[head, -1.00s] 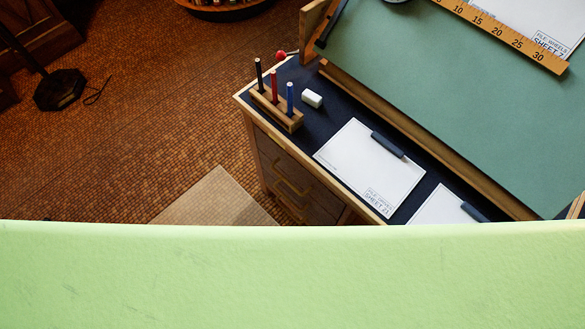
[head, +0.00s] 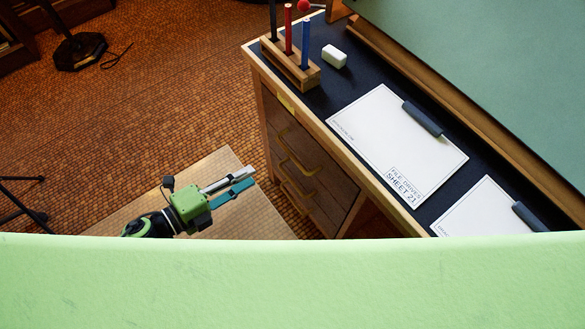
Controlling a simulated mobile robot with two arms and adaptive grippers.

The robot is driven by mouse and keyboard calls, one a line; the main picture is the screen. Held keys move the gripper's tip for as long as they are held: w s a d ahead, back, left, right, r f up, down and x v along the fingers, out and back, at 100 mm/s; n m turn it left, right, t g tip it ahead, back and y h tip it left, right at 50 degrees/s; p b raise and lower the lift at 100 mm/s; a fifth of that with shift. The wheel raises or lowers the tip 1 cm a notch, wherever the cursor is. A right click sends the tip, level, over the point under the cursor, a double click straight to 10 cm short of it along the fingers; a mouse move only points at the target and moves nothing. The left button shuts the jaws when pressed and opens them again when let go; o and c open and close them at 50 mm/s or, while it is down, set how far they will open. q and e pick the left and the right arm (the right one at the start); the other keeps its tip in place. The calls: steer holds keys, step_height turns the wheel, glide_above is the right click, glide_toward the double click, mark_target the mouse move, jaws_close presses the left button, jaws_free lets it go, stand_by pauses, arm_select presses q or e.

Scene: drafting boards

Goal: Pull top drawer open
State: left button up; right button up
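A wooden drawer unit stands under the near edge of the dark-topped desk. Its top drawer (head: 326,160) has a brass bar handle (head: 297,152) and looks closed. A second handle (head: 291,176) sits on the drawer below. My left gripper (head: 254,176) is at the lower middle left, left of the drawer fronts and apart from the handles. Its grey and teal fingers point right toward the unit, with a narrow gap between them and nothing held. My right gripper is out of view. My green body hides the bottom of the view.
On the desk are a wooden pen holder (head: 300,75), a white eraser (head: 334,57) and clipped white sheets (head: 395,140). A green drafting board (head: 490,70) rises at the right. A stand base (head: 78,50) is at the upper left.

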mark_target(295, 158)
arm_select(q)
steer(key=shift+m+g+h, duration=0.3)
steer(key=shift+m+h, duration=0.1)
steer(key=shift+m, duration=0.4)
steer(key=x, duration=0.4)
steer(key=s+d+r+x, duration=0.1)
steer(key=x, duration=0.9)
steer(key=shift+s+d+r, duration=0.15)
steer(key=shift+s+r, duration=0.1)
jaws_close()
